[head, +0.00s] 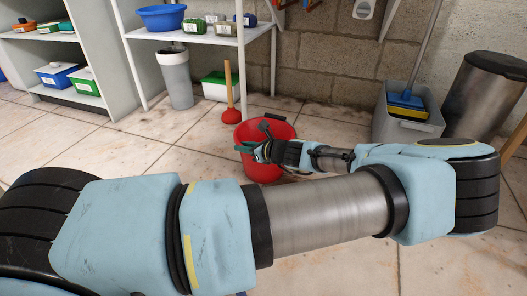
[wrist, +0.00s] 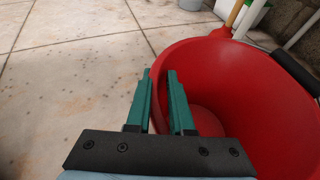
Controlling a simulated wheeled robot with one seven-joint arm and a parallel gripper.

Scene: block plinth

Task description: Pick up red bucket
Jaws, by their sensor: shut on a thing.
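The red bucket (head: 262,170) stands on the tiled floor in the middle of the head view, with a dark grip on its far rim. In the wrist view the bucket (wrist: 285,125) fills the right side, open and empty inside as far as it shows. My gripper (head: 258,152) reaches the bucket's near-left rim from above. In the wrist view, my gripper's green fingers (wrist: 160,85) straddle the bucket's wall, one outside and one inside, shut on the rim. The lower part of the bucket is partly hidden by my arm in the head view.
A red plunger (head: 230,115) stands just behind the bucket. A grey bin (head: 176,78) and a white shelf (head: 205,36) with a blue basin (head: 161,17) are behind left. A grey mop bucket (head: 408,126) and a dark trash can (head: 487,95) stand right. Floor at left is clear.

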